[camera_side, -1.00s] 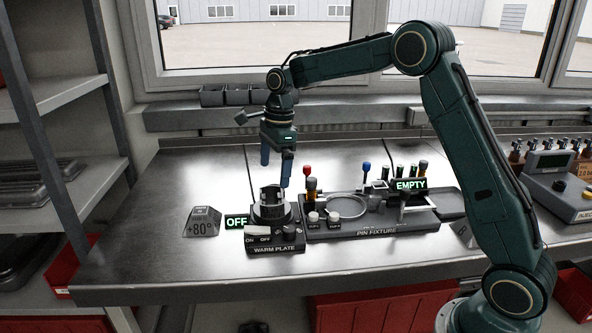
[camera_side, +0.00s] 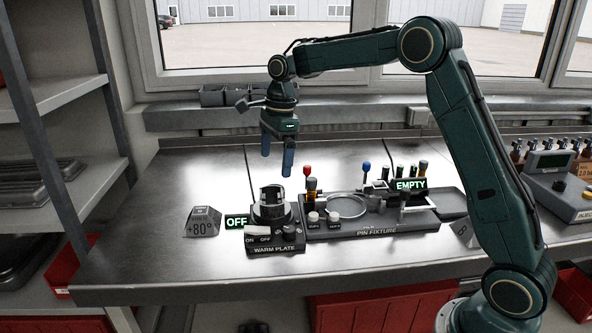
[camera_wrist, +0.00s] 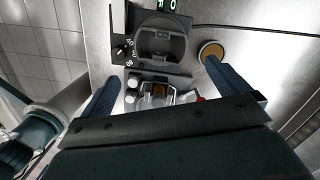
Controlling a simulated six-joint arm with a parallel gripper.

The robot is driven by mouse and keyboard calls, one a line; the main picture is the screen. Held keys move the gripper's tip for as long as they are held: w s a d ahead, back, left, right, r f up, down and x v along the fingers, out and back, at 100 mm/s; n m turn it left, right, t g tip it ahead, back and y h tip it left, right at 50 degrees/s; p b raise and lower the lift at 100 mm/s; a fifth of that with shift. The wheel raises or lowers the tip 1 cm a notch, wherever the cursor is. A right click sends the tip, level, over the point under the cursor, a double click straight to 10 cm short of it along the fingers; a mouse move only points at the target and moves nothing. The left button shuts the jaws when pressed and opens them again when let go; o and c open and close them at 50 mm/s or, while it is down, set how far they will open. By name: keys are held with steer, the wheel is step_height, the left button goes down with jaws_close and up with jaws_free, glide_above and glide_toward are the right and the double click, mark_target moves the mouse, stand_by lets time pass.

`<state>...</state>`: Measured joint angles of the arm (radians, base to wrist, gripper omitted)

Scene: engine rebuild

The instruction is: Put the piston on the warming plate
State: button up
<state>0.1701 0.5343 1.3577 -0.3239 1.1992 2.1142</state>
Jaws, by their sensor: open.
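The piston (camera_side: 268,194), a short metal cylinder with its hollow end up, stands upright on the round dark top of the warming plate (camera_side: 275,244) in the side view. The sign beside the plate reads OFF. In the wrist view the piston (camera_wrist: 162,44) shows from above, its hollow interior visible. My gripper (camera_side: 277,164) is open and empty above the piston, with a clear gap between the fingertips and it. Its two blue fingers also show in the wrist view (camera_wrist: 164,72), spread apart with nothing between them.
The pin fixture (camera_side: 377,232), with an EMPTY sign (camera_side: 410,185), adjoins the plate on the right and carries upright posts and knobs. A +80° block (camera_side: 203,222) stands left of the plate. A gold-coloured disc (camera_wrist: 211,51) lies nearby in the wrist view.

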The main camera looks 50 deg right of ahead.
steer(key=s+a+r+n+t, duration=0.1)
steer(key=s+a+r+n, duration=0.1)
steer(key=s+r+n, duration=0.55)
steer(key=s+a+r+n+t, duration=0.2)
steer(key=s+n, duration=0.2)
steer(key=s, duration=0.6)
steer(key=s+f+n+t+h, duration=0.1)
steer(key=s+f+n, duration=0.3)
steer(key=s+n, duration=0.7)
steer(key=s+t, duration=0.1)
steer(key=s, duration=0.4)
steer(key=shift+s+a, duration=0.3)
steer(key=shift+s, duration=0.1)
steer(key=shift+f, duration=0.1)
